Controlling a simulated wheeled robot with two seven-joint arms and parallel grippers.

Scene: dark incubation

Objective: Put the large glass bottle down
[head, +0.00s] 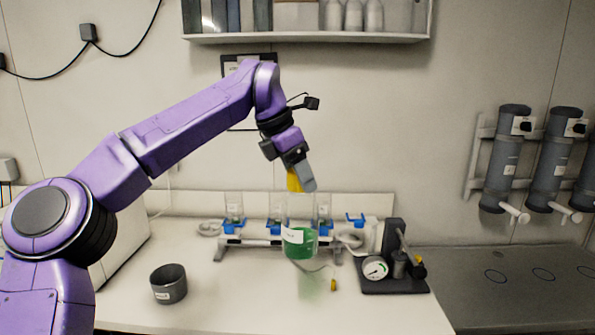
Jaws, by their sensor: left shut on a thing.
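The large glass bottle (300,241) hangs upright near the middle of the head view, with green liquid in its lower part and a white label. My left gripper (301,181) points down and is shut at the top of the bottle, by a yellow part. The bottle appears to be held above the white bench (230,290), with a faint green tint on the bench below it. Its exact height is hard to tell. My right gripper is not in view.
Behind the bottle stands a rack (219,251) with several glass vessels and blue clamps. A pump with a gauge (374,268) stands to the right. A dark cup (169,284) stands at the left. The front middle of the bench is mostly clear, with a small yellow item (333,285).

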